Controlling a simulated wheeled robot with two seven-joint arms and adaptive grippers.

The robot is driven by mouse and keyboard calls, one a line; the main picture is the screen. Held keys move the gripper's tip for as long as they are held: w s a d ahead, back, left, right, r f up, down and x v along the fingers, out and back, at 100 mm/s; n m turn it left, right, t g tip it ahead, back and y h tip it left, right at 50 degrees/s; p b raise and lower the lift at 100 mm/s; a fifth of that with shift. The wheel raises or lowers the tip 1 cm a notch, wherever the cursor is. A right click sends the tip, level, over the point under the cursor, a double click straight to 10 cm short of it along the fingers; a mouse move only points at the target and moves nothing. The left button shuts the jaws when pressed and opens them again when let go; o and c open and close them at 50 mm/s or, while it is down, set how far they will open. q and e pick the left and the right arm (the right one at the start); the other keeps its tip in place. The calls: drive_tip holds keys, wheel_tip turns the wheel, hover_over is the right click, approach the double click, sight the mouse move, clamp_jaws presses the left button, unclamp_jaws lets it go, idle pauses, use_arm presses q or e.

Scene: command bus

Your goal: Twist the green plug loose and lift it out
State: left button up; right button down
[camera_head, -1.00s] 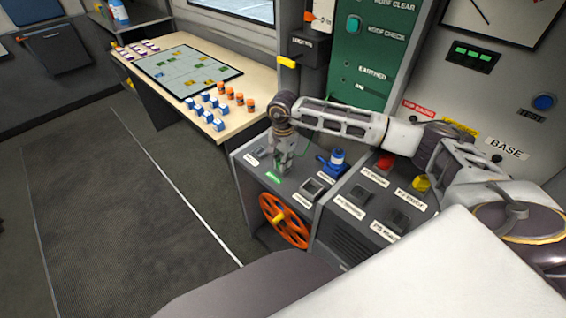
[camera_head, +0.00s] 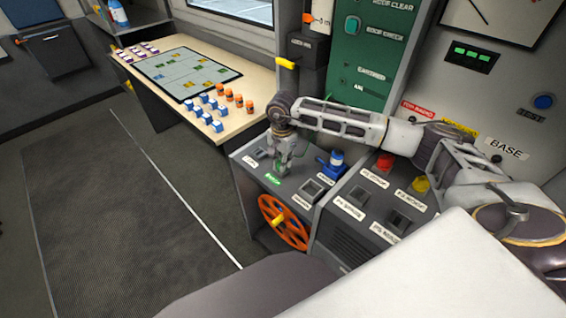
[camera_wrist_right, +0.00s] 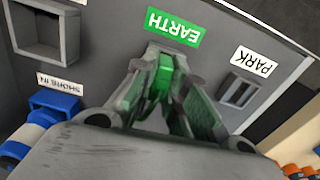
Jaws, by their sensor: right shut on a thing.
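The green plug (camera_wrist_right: 162,80) shows between the fingers of my right gripper (camera_wrist_right: 170,75) in the right wrist view. The fingers are shut on it, just below the green EARTH label (camera_wrist_right: 175,27). In the head view my right gripper (camera_head: 282,168) points down at the grey sloped panel (camera_head: 305,172), and the plug is mostly hidden by the fingers. I cannot tell whether the plug's lower end is still in its socket. My left gripper is not in view.
A blue plug (camera_head: 332,164) stands right of my gripper at the SHORE IN label (camera_wrist_right: 60,84). An empty PARK socket (camera_wrist_right: 238,92) is on the other side. An orange wheel (camera_head: 283,222) is on the panel's front. A table (camera_head: 255,85) with small blue and orange pieces stands behind left.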

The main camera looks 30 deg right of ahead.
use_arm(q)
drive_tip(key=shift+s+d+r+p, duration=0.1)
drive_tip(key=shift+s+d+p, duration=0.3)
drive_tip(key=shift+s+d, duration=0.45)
use_arm(e)
drive_tip(key=shift+w+a+r, duration=0.1)
drive_tip(key=shift+a+r, duration=0.05)
drive_tip(key=shift+r, duration=0.6)
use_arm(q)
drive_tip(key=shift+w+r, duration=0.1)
use_arm(e)
drive_tip(key=shift+r, duration=0.2)
drive_tip(key=shift+r+p, duration=1.05)
drive_tip(key=shift+r, duration=0.8)
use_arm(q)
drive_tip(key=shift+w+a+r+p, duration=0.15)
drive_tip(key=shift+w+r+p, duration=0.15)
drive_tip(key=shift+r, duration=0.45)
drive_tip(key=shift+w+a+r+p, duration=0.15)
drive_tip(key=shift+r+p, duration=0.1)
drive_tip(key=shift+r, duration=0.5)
use_arm(e)
drive_tip(key=shift+r, duration=1.05)
